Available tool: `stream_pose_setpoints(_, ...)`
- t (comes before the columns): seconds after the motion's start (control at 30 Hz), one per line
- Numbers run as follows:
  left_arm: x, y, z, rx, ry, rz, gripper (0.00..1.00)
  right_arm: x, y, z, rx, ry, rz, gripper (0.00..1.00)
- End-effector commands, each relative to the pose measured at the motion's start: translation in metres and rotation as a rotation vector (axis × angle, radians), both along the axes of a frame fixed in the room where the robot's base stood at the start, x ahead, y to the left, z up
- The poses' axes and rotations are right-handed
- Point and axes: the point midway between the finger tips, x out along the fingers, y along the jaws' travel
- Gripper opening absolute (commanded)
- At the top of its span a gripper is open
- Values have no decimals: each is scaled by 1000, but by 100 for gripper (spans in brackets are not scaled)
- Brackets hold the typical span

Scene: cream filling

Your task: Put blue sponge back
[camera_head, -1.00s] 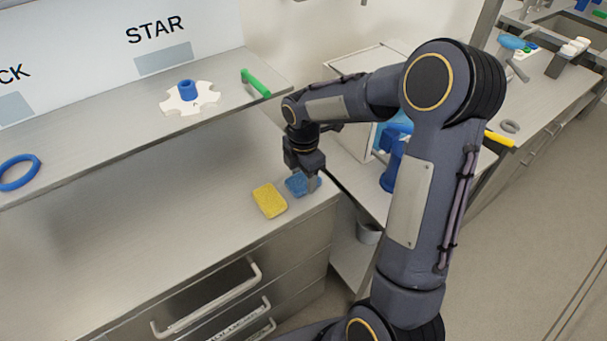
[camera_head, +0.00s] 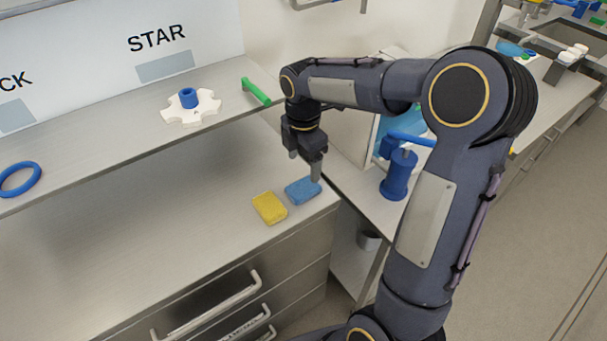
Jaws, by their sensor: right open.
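The blue sponge (camera_head: 301,191) lies flat on the metal counter near its right end. A yellow sponge (camera_head: 269,208) lies beside it, to the left and nearer the front edge. My right gripper (camera_head: 305,170) is open and empty, pointing down just above and behind the blue sponge. One fingertip overlaps the sponge's right end in the picture; I cannot tell whether it touches. My left gripper is not in view.
A shelf above the counter holds a white star-shaped piece (camera_head: 190,107) with a blue knob, a green-handled tool (camera_head: 256,92) and a blue ring (camera_head: 20,178). A blue device (camera_head: 398,174) stands right of the counter. The counter's left part is clear.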

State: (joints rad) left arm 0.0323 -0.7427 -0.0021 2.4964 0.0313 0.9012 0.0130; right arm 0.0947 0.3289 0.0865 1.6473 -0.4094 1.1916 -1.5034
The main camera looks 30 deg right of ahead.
Motion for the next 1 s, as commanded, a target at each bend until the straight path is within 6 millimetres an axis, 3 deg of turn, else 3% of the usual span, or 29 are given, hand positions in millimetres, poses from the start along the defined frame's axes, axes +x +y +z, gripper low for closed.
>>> stream_pose_setpoints(0.1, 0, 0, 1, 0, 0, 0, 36, 1, 1, 22, 0, -3, 1, 74)
stream_pose_setpoints(0.37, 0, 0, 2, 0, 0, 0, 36, -8, 1, 46, 10, -14, -49, 74)
stream_pose_setpoints(0.47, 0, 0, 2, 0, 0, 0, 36, -33, 4, 58, 48, -56, -211, 74)
stream_pose_setpoints(0.67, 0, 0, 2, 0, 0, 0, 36, -121, 24, 72, 250, -150, -828, 74)
stream_pose_setpoints(0.8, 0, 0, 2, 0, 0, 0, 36, -175, 45, 61, 439, -150, -1260, 74)
stream_pose_setpoints(1.0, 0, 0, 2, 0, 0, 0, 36, -215, 68, 41, 638, -85, -1646, 74)
